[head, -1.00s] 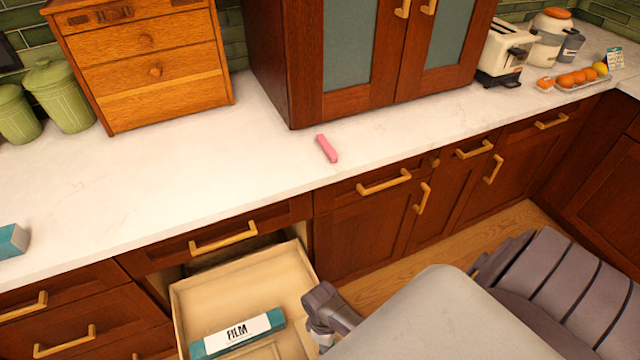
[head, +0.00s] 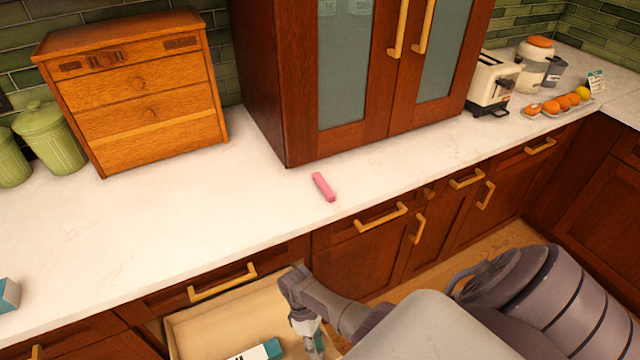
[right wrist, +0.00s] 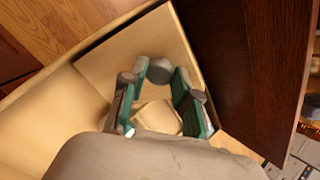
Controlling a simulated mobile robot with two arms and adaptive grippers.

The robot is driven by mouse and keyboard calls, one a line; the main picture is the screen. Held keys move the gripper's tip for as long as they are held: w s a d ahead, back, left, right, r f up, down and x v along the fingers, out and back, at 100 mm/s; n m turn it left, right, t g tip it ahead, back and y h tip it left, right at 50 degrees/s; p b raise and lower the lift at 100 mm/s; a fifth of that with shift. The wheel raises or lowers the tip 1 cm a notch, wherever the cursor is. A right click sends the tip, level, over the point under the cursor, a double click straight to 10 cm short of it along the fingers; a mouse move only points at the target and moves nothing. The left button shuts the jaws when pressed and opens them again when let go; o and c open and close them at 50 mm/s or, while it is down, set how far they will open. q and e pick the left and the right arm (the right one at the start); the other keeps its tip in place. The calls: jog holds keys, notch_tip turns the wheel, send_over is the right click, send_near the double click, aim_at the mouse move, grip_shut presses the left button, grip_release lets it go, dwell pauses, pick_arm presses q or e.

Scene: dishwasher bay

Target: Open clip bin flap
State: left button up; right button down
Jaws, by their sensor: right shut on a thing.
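No thing that I can surely name as the clip bin flap shows. My right gripper (head: 308,330) is low in the open drawer (head: 205,322), near its right rear corner in the head view. In the right wrist view its teal-padded fingers (right wrist: 160,103) stand either side of a small tan block-like thing (right wrist: 157,117) and are shut on it. My wrist partly hides this thing. A pink bar-shaped thing (head: 324,187) lies on the counter, apart from the gripper. A wooden chest with drawer fronts (head: 140,95) stands at the back left. My left gripper is out of view.
A FILM box (head: 258,350) lies in the drawer, cut off by the frame. The white counter (head: 180,215) is mostly clear. A tall glass-doored cabinet (head: 350,75) stands behind the pink thing. Green canisters (head: 45,140) stand left; a toaster (head: 492,82) and fruit tray (head: 560,104) right.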

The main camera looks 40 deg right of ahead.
jog(key=shift+r, duration=0.15)
dwell(0.9)
jog(key=c, duration=0.8)
grip_release()
jog(key=shift+s+a, duration=0.1)
jog(key=shift+s, duration=0.1)
jog(key=shift+c, duration=0.2)
jog(key=v, duration=1.2)
jog(key=shift+w, duration=0.1)
